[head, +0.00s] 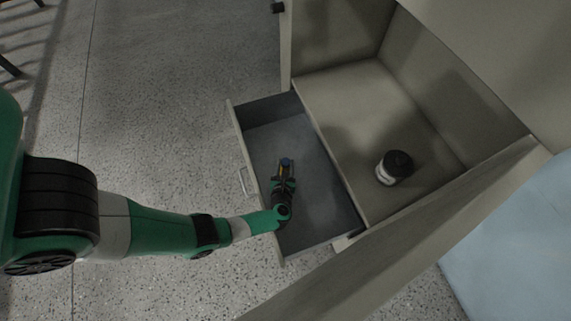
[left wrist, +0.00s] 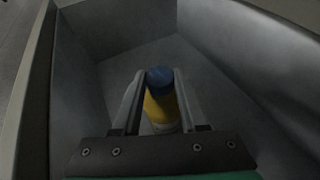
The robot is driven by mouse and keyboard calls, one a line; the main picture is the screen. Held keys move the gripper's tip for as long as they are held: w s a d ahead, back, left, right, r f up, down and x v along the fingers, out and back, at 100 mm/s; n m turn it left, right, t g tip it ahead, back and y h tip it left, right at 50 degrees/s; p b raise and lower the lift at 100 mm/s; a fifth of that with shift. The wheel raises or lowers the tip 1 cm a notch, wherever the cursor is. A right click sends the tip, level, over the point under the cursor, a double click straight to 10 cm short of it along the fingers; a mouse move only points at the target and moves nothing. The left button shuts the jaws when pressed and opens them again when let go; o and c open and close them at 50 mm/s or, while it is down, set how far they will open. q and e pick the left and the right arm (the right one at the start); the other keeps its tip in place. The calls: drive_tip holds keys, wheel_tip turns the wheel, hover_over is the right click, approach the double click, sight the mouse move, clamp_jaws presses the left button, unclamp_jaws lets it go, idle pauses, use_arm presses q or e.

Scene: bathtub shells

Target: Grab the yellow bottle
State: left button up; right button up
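The yellow bottle (left wrist: 160,105) has a blue cap and a white lower part. It is inside the open drawer, and in the head view its blue cap (head: 287,162) shows just beyond my left gripper (head: 285,172). In the left wrist view the bottle is between the two fingers of my left gripper (left wrist: 160,80). The fingers stand apart on either side of it, with a narrow gap at the left finger. Whether the right finger touches it is hard to tell. Part of the bottle is hidden by the gripper. My right gripper is not in view.
The grey drawer (head: 325,195) is pulled out, and its walls surround my left gripper. A white jar with a black lid (head: 392,168) stands on the cabinet's shelf floor to the right. A light blue surface (head: 515,240) is at the lower right. Speckled floor (head: 170,110) lies left.

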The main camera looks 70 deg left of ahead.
use_arm(q)
clamp_jaws()
idle(0.9)
